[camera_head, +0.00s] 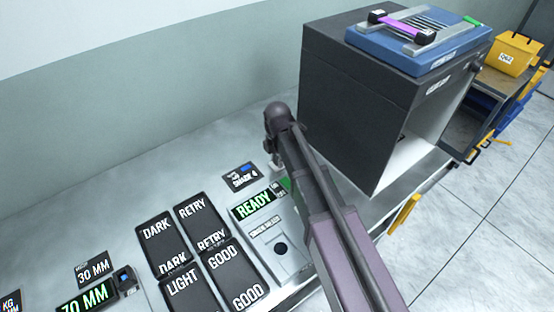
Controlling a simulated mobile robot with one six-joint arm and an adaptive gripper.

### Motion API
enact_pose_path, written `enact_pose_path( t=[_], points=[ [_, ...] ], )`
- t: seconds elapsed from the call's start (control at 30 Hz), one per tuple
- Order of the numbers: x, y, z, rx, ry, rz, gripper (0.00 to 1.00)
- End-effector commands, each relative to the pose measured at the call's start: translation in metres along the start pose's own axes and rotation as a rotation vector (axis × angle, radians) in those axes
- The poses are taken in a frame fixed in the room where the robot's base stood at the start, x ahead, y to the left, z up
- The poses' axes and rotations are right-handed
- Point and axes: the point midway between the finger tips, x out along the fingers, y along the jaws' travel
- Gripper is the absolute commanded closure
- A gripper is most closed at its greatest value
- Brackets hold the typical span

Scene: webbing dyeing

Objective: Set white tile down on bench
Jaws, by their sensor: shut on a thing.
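My arm reaches up from the bottom edge to a dark rounded wrist over the bench (120,215). My gripper (270,152) shows only as a small part under this wrist, mostly hidden behind the arm. It is shut on a small pale piece (274,166), which looks like the white tile. Most of that piece is hidden, and I cannot tell whether it touches the bench. A pale instrument (293,262) with a green READY display and a dark round port stands just in front, partly behind my arm.
Dark trays (164,243) marked DARK, RETRY, LIGHT and GOOD lie left of the instrument. A SHADE 4 card (240,177) lies behind it. A large dark cabinet (345,95) stands right of my wrist, carrying a blue fixture (385,53). The bench at back left is clear.

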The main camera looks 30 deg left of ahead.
Motion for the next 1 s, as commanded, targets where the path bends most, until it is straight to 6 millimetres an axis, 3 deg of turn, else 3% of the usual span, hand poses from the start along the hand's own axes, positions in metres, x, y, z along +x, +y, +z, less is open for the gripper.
enact_pose_path(
  t=[0.1, 0.13, 0.23, 0.67, 1.0],
  points=[
    [0.004, 0.000, 0.000, 0.000, 0.000, 0.000, 1.00],
    [0.003, 0.000, 0.000, 0.000, 0.000, 0.000, 0.61],
    [0.003, 0.000, 0.000, 0.000, 0.000, 0.000, 0.33],
    [0.002, 0.000, 0.000, -0.001, 0.000, 0.000, 0.33],
    [-0.012, 0.000, -0.001, -0.001, 0.000, 0.000, 0.33]
  ],
)
